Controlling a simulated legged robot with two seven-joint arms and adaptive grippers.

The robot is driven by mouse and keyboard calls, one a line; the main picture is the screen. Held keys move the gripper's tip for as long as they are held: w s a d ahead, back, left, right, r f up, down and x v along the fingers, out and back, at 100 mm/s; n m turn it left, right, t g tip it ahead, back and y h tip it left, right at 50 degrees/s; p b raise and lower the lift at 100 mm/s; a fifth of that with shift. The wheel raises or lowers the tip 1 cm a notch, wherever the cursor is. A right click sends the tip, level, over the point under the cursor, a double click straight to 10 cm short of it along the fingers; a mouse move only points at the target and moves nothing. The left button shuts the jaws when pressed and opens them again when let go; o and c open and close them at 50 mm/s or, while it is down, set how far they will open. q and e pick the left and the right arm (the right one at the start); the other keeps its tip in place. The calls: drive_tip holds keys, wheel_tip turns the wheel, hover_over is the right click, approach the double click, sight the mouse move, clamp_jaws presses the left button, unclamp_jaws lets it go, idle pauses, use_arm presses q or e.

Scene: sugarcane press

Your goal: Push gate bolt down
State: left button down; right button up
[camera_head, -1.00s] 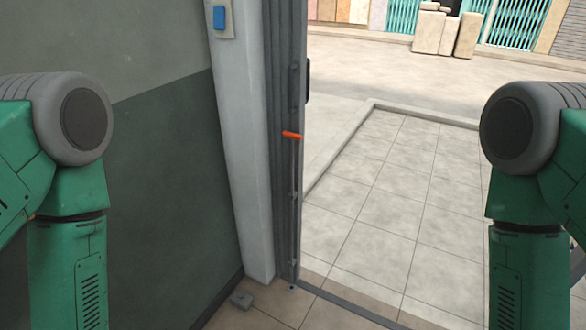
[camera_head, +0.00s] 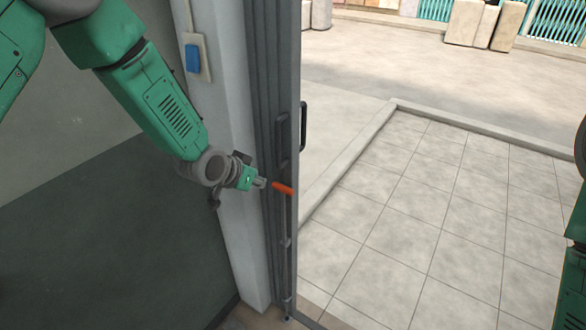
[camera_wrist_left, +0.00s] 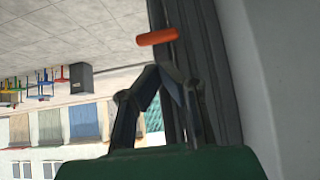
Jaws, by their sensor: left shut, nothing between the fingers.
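The gate bolt has an orange handle (camera_head: 282,188) that sticks out from the edge of the grey folding gate (camera_head: 268,110). The handle also shows in the left wrist view (camera_wrist_left: 157,38), beyond my fingertips. My left gripper (camera_head: 262,183) is shut and empty, just left of the handle in the head view. In the left wrist view its fingertips (camera_wrist_left: 166,66) meet, and a small gap seems to separate them from the handle. The bolt's rod runs down the gate edge to the floor. My right gripper is not in view; only part of my right arm shows at the right edge.
A white post (camera_head: 225,140) stands left of the gate, with a blue switch (camera_head: 193,58) on it. A black pull handle (camera_head: 303,127) sits on the gate's outer side. The tiled ground (camera_head: 420,220) right of the gate is clear.

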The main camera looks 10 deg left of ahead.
sight(284, 185)
use_arm(q)
drive_tip(key=x, duration=0.8)
drive_tip(key=shift+w+d+r+p, duration=0.2)
drive_tip(key=shift+w+d+p, duration=0.2)
drive_tip(key=shift+w, duration=0.1)
drive_tip(key=shift+w+d+f, duration=0.4)
drive_tip(key=shift+f, duration=0.05)
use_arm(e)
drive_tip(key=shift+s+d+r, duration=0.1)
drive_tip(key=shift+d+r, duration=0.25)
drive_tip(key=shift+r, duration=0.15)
